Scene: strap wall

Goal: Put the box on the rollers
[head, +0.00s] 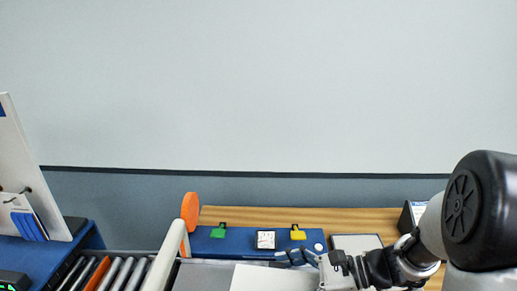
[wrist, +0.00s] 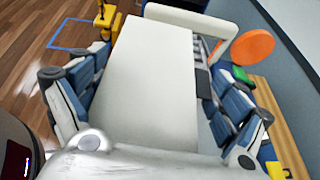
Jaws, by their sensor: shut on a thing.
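A plain white box (head: 265,279) shows at the bottom middle of the head view, cut off by the lower edge. My gripper (head: 300,258) comes in from the right and is shut on it. In the wrist view the box (wrist: 145,85) fills the middle, with one blue and white finger against each long side. The rollers (head: 118,272), grey with an orange one among them, lie at the lower left of the head view. The box is to their right, beyond a pale bar. I cannot tell how high the box is above the surface beneath it.
The pale bar (head: 166,258) with an orange disc (head: 190,210) stands between rollers and box. Behind the box, a blue panel (head: 215,240) with green and yellow clips lies on a wooden bench (head: 350,217). A blue table (head: 45,255) with a white board (head: 28,175) stands left.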

